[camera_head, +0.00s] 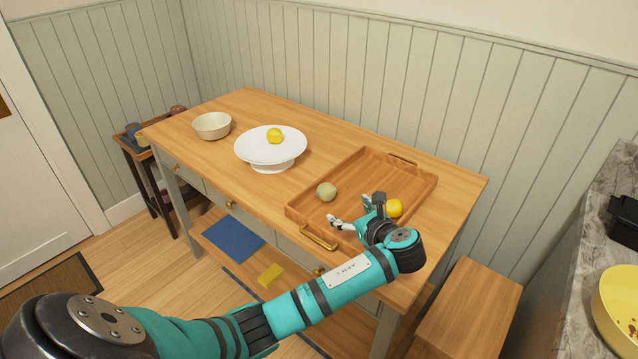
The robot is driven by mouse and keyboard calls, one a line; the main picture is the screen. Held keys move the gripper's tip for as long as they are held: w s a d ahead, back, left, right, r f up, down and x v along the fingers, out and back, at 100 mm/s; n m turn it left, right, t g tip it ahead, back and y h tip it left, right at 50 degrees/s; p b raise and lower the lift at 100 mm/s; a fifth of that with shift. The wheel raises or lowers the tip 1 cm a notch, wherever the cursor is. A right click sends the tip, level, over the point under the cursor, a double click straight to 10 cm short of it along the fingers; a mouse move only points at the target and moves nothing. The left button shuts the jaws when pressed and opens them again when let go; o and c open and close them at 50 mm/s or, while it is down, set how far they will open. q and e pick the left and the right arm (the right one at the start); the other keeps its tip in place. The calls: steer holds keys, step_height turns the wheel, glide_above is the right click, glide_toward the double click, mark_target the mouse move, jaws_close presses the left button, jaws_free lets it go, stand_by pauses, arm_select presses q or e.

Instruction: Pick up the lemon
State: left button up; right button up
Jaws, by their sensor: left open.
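A round yellow fruit (275,135), lemon-like, sits on the white cake stand (258,153) on the wooden table. A second, slightly more orange-yellow fruit (395,208) lies in the wooden tray (370,160), partly hidden behind my left gripper. I cannot tell for sure which one is the lemon. A pale green-brown round fruit (326,191) also lies in the tray. My left gripper (351,211) is open and empty over the front part of the tray, with its fingers toward the pale fruit and apart from it. My right gripper is out of view.
A cream bowl (212,126) stands at the table's left end. The tray has raised walls and brass handles (318,238). A wooden bench (470,310) stands at the right, near a counter with a yellow bowl (618,305). Bare tabletop (330,137) lies behind the stand and tray.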

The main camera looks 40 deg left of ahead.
arm_select(q)
glide_toward(329, 193)
steer(key=shift+a+f, duration=0.45)
steer(key=shift+a, duration=0.15)
steer(key=x, duration=0.4)
steer(key=shift+w+a+f, duration=0.2)
steer(key=shift+a+f, duration=0.05)
steer(key=shift+w+a+f, duration=0.2)
steer(key=shift+w+a, duration=0.15)
steer(key=shift+a, duration=0.2)
steer(key=x, duration=0.4)
steer(key=shift+w+r, duration=0.1)
steer(key=shift+w, duration=0.25)
steer(key=shift+w+a, duration=0.1)
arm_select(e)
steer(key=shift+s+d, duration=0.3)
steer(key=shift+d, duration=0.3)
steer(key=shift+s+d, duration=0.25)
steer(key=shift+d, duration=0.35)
arm_select(q)
steer(key=c, duration=1.3)
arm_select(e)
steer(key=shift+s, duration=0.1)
